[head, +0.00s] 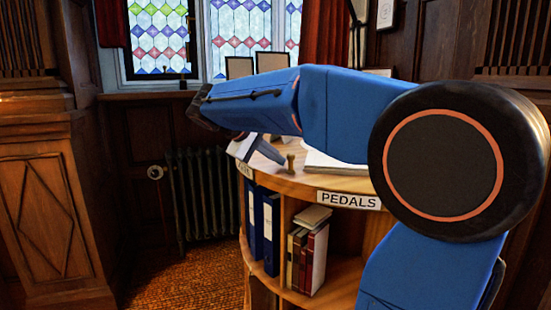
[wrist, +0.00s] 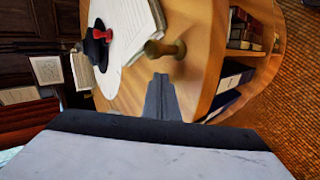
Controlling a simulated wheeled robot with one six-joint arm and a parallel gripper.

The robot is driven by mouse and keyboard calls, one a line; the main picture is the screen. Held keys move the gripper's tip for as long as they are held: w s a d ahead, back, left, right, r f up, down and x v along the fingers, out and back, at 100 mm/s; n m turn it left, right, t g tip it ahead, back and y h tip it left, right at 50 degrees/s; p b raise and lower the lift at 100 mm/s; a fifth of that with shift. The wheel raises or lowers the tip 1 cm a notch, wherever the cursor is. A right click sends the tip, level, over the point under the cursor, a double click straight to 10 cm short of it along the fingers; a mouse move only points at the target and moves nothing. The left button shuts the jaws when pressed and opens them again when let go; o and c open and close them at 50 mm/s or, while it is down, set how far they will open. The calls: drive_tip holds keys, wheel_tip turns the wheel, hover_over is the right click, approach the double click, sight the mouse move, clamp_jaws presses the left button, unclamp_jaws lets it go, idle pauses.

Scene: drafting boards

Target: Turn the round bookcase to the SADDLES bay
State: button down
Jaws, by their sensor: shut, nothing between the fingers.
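The round wooden bookcase (head: 300,186) stands in front of me, its PEDALS label (head: 348,200) facing the head camera. A second label (head: 245,169) at its left edge is too oblique and covered to read. No SADDLES label shows in either view. A short brass-coloured peg (head: 290,163) stands upright on the top near the rim; it also shows in the wrist view (wrist: 165,49). My gripper (head: 280,160) is shut and empty, its fingertips (wrist: 160,77) close beside the peg, low over the top. I cannot tell whether they touch it.
Blue binders (head: 270,232) and several books (head: 307,255) fill the shelves. Papers (wrist: 130,30) and a black object with a red part (wrist: 98,42) lie on the top. A radiator (head: 203,195) and wooden panelling (head: 50,200) stand left. Open floor (head: 205,280) lies between.

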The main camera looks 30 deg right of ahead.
sight(291, 160)
drive_tip(key=shift+n+t, duration=0.3)
drive_tip(key=shift+n, duration=0.1)
drive_tip(key=shift+s+d, duration=0.2)
drive_tip(key=shift+s, duration=0.75)
drive_tip(key=shift+s+d, duration=0.2)
drive_tip(key=shift+s, duration=0.7)
drive_tip(key=shift+s+d, duration=0.2)
drive_tip(key=shift+s, duration=0.75)
drive_tip(key=shift+n+t, duration=0.3)
drive_tip(key=shift+s+d, duration=0.35)
drive_tip(key=shift+s, duration=0.55)
drive_tip(key=shift+s+d, duration=0.3)
drive_tip(key=shift+s, duration=0.65)
drive_tip(key=shift+s+d, duration=0.35)
drive_tip(key=shift+s, duration=0.55)
